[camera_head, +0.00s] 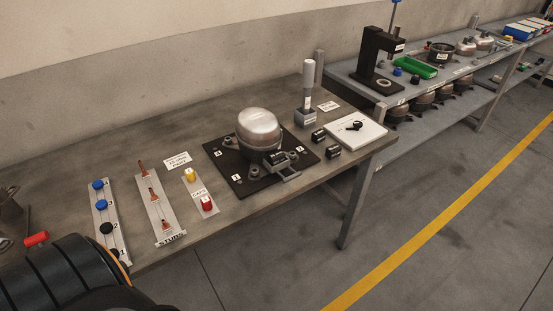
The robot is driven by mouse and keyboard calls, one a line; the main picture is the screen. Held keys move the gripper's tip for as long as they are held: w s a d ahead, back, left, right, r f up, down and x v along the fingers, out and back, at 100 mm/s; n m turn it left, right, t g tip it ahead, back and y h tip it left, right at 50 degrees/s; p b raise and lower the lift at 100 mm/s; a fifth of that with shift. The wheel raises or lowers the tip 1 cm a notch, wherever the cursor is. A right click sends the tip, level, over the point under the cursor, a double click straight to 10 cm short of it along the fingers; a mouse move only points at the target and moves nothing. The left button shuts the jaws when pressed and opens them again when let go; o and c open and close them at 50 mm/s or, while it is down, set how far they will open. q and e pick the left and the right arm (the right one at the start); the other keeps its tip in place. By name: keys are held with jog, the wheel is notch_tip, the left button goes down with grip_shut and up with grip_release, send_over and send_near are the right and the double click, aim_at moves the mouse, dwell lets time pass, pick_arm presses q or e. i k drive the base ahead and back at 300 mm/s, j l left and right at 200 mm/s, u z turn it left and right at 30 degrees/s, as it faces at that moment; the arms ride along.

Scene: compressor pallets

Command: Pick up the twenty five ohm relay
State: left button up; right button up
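Two small black blocks with white labels sit on the wooden table, right of the compressor: one farther back (318,135) and one nearer (333,152). They look like relays, but the labels are too small to read, so I cannot tell which is the twenty five ohm one. Another black labelled piece (276,158) is at the front of the silver compressor (259,127), which stands on a dark plate (222,161). Neither of my grippers shows. A dark ribbed part with an orange ring, probably my arm, fills the lower left corner.
A white board with a black item (368,139) lies at the table's right end. A grey-handled tool stands in a block (305,117). Strips with blue, black, copper, yellow and red pieces lie left. A second bench with a press (376,60) and green tray (415,66) stands behind.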

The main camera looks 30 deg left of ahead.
aim_at(278, 157)
jog(key=i+l+u, duration=0.1)
jog(key=u, duration=0.3)
jog(key=i+l+u, duration=0.1)
jog(key=u, duration=0.3)
jog(key=l+u, duration=0.15)
jog(key=u, duration=0.2)
